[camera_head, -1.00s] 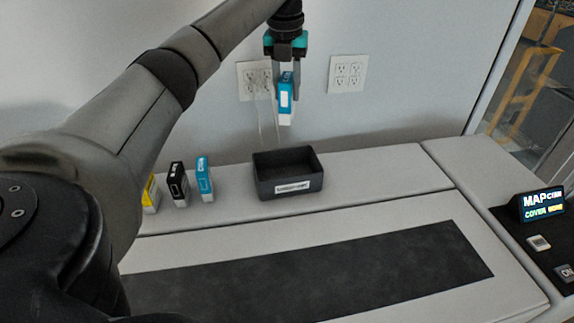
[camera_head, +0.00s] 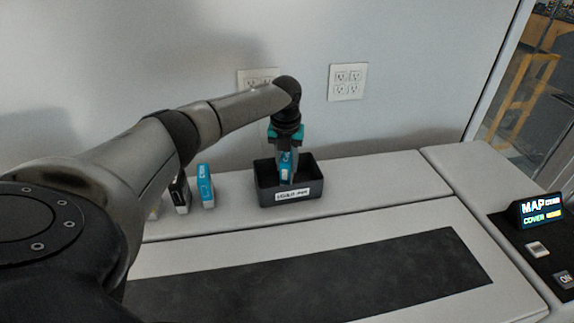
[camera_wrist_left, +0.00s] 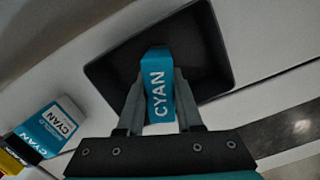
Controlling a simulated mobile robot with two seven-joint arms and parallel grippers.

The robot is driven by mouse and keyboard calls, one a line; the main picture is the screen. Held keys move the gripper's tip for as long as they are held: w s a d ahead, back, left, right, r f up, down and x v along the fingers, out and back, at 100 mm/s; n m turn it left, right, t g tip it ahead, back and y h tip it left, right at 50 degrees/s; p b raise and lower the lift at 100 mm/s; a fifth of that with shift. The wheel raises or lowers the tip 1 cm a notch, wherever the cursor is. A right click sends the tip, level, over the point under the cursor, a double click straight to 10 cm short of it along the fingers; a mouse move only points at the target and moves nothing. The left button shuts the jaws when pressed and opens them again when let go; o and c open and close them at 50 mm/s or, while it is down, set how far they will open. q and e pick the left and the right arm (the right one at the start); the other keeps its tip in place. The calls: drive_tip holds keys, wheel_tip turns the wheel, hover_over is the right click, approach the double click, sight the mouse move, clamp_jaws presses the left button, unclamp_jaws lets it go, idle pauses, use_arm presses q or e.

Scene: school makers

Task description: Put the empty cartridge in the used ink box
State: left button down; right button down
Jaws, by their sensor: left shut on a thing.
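A cyan cartridge (camera_head: 285,170) with a white end is held in my left gripper (camera_head: 285,177), which is shut on it. In the left wrist view the cartridge (camera_wrist_left: 157,88) reads CYAN and sits between the two fingers (camera_wrist_left: 158,100). The used ink box is a dark open box (camera_head: 308,178) with a white label on its front; it also shows in the left wrist view (camera_wrist_left: 213,50). The gripper points down over the box, with the cartridge at the box's opening. I cannot tell whether the cartridge touches the box floor. My right gripper is not in view.
Left of the box stand another cyan cartridge (camera_head: 205,187) and a black one (camera_head: 180,194), with a yellow one mostly hidden by my arm. A lit display panel (camera_head: 541,211) with buttons is at the right. The shelf right of the box is clear.

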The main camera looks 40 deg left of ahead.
use_arm(q)
drive_tip(key=shift+f, duration=0.45)
drive_tip(key=shift+f, duration=0.1)
drive_tip(key=c, duration=0.6)
unclamp_jaws()
drive_tip(key=shift+o, duration=0.2)
drive_tip(key=r, duration=0.8)
drive_tip(key=s+r, duration=0.1)
drive_tip(key=r, duration=0.3)
drive_tip(key=shift+s+d+r, duration=0.1)
drive_tip(key=shift+d, duration=0.3)
